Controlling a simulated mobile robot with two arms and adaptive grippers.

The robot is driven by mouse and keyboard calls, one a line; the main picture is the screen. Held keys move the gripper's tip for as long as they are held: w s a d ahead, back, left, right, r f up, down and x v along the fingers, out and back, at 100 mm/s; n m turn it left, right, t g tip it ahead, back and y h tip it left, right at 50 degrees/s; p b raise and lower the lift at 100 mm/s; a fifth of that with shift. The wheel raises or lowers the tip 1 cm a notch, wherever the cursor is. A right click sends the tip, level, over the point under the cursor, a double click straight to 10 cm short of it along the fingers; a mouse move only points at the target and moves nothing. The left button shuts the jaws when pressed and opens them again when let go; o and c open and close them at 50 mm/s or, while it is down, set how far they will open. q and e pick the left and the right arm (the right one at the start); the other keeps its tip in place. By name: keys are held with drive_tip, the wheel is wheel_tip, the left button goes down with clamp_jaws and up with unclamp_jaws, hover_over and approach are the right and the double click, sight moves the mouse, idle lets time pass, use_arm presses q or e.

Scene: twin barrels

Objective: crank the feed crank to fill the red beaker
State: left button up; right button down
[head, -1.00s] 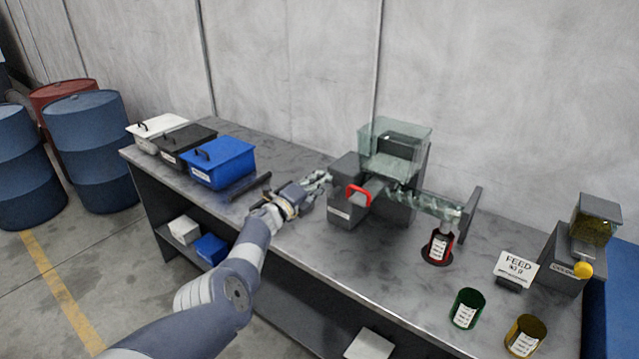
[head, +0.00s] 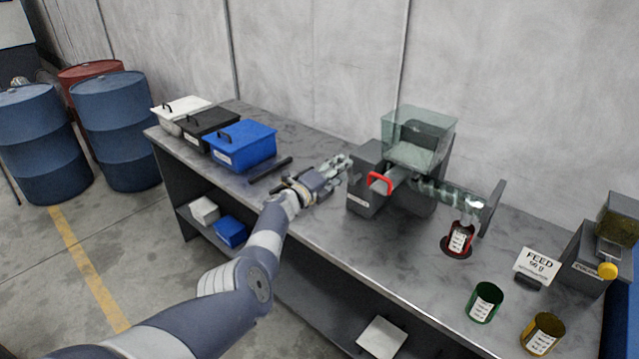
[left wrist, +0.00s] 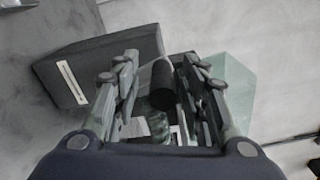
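The feeder is a grey machine (head: 366,196) with a clear hopper (head: 418,130) on top and a clear screw tube (head: 440,192) running right. The red beaker (head: 460,238) stands upright on a dark round pad under the tube's end; its fill level is too small to tell. My left gripper (head: 343,166) is at the machine's left side. In the left wrist view, its fingers (left wrist: 162,78) are open on either side of a black cylindrical knob (left wrist: 163,88), seemingly the crank's grip. I cannot tell whether they touch it. The crank is hidden in the head view. My right gripper is not in view.
A red handle (head: 380,183) sits on the machine's front. A green beaker (head: 485,302), a yellow beaker (head: 542,334) and a FEED sign (head: 537,265) stand right. A blue lidded bin (head: 241,147) and a dark bar (head: 270,169) lie left of my gripper.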

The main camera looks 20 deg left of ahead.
use_arm(q)
drive_tip(key=v, duration=1.1)
drive_tip(key=shift+s, duration=0.25)
idle(1.1)
drive_tip(key=s+d+f+m+g+y, duration=0.1)
drive_tip(key=s+d+f+m+g, duration=0.3)
drive_tip(key=f, duration=0.7)
drive_tip(key=s+a+f+m+g+y+b, duration=0.1)
drive_tip(key=s+f+m, duration=0.5)
drive_tip(key=f, duration=0.6)
drive_tip(key=s+d+f+m+g+y, duration=0.15)
drive_tip(key=s+f+m+g, duration=0.35)
drive_tip(key=f, duration=0.6)
drive_tip(key=s+f+m+g+y, duration=0.1)
drive_tip(key=s+f+m+g, duration=0.1)
drive_tip(key=s+f+m, duration=1.3)
drive_tip(key=s+f+m+g, duration=0.1)
drive_tip(key=s+f+m, duration=0.3)
drive_tip(key=s, duration=0.8)
drive_tip(key=s+f+m+g+y+b, duration=0.1)
drive_tip(key=s+f+m, duration=0.3)
drive_tip(key=s+m, duration=0.5)
drive_tip(key=s+f+m+g+b, duration=0.1)
drive_tip(key=s+f+m, duration=0.4)
drive_tip(key=s, duration=1)
drive_tip(key=shift+d+m+g+y, duration=0.4)
drive_tip(key=shift+m+g, duration=0.1)
drive_tip(key=shift+m, duration=0.3)
